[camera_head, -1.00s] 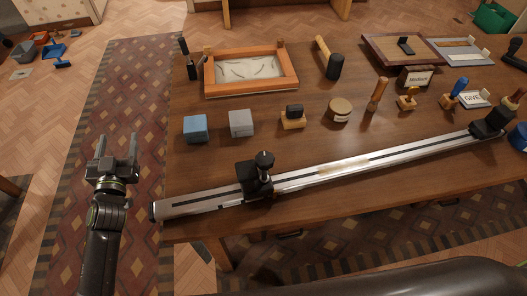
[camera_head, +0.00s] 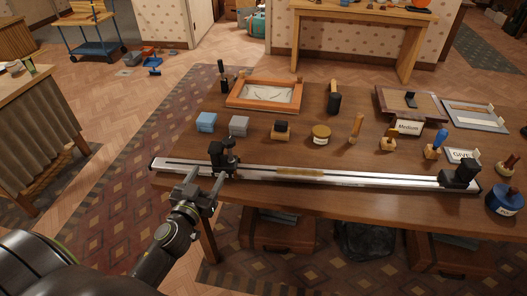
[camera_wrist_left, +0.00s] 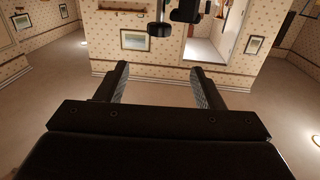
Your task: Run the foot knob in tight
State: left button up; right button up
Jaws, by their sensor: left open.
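A long silver rail (camera_head: 280,172) with a dark slot lies along the front of the wooden table. A black clamp-like fitting (camera_head: 216,155) with a round knob (camera_head: 228,143) stands near its left end, and another black fitting (camera_head: 460,175) sits at its right end. Which knob is the foot knob I cannot tell. My left gripper (camera_head: 207,181) is open, just in front of and below the left fitting; contact cannot be told. In the left wrist view its open fingers (camera_wrist_left: 160,78) have nothing between them, and a black knob-like part (camera_wrist_left: 160,29) hangs beyond. My right gripper is not in view.
Behind the rail stand a blue block (camera_head: 206,122), a grey block (camera_head: 239,126), a round tin (camera_head: 320,135), several stamps and an orange-framed tray (camera_head: 240,101). Suitcases (camera_head: 277,233) lie under the table. Patterned carpet is free at the left.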

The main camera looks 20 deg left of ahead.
pick_arm(q)
jog(key=p, duration=0.2)
send_near(231, 137)
jog(key=w, duration=0.3)
jog(key=w+a, duration=0.1)
jog(key=w, duration=0.5)
jog(key=shift+a, duration=0.35)
jog(key=shift+w, duration=0.5)
jog(key=shift+a, duration=0.1)
jog(key=c, duration=0.8)
jog(key=shift+h, duration=0.3)
jog(key=shift+c, duration=0.9)
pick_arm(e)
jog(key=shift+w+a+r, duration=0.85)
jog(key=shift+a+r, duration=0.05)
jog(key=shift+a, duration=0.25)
